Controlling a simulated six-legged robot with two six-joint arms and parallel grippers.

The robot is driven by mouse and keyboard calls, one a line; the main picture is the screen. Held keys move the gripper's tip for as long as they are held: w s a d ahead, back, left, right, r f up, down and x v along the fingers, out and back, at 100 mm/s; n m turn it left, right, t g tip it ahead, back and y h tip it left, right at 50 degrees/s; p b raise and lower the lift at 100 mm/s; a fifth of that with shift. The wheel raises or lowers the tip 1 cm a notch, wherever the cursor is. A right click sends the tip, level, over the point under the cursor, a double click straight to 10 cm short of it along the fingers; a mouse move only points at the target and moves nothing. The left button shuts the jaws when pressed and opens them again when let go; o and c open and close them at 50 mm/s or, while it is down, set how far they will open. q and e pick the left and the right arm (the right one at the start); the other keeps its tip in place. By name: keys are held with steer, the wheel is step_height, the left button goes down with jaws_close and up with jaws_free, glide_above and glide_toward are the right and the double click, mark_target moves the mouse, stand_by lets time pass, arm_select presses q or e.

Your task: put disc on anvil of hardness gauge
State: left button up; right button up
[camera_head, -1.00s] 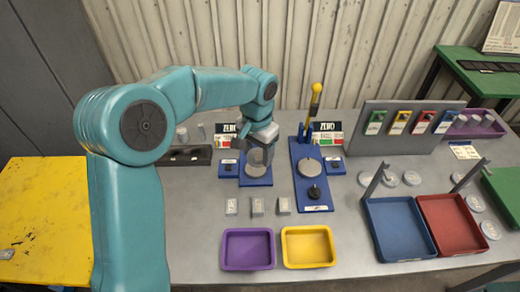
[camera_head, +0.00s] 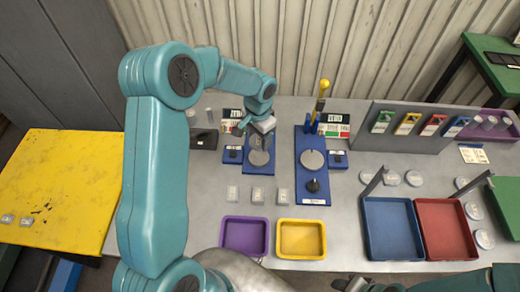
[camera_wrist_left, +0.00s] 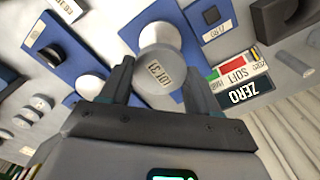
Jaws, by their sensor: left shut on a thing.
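My left gripper (camera_head: 258,138) is shut on a pale round disc (camera_wrist_left: 162,72) with a printed lot label. In the left wrist view the disc sits between the two fingertips and partly covers a pale round anvil (camera_wrist_left: 157,35) on a blue base. In the head view the gripper is over the back of that blue-based gauge (camera_head: 258,170), left of the longer one. I cannot tell whether the disc touches the anvil. The longer gauge (camera_head: 313,193) has a yellow-tipped lever, a bare round plate and a black knob. No right gripper shows clearly.
Signs (camera_head: 333,125) stand behind the gauges. Purple (camera_head: 243,252) and yellow (camera_head: 302,254) trays are at the front edge. Blue (camera_head: 393,256) and red (camera_head: 447,255) trays stand to the right, near several loose discs.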

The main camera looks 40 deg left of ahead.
mark_target(258, 140)
arm_select(q)
step_height(258, 140, down, 4)
steer(key=shift+a+r+b, duration=0.1)
steer(key=shift+r+b, duration=0.05)
steer(key=shift+b, duration=0.4)
step_height(258, 140, down, 4)
steer(key=shift+r+b, duration=0.15)
steer(key=shift+b, duration=0.95)
steer(key=shift+w+f, duration=0.1)
steer(key=shift+f, duration=0.15)
steer(key=shift+r, duration=0.1)
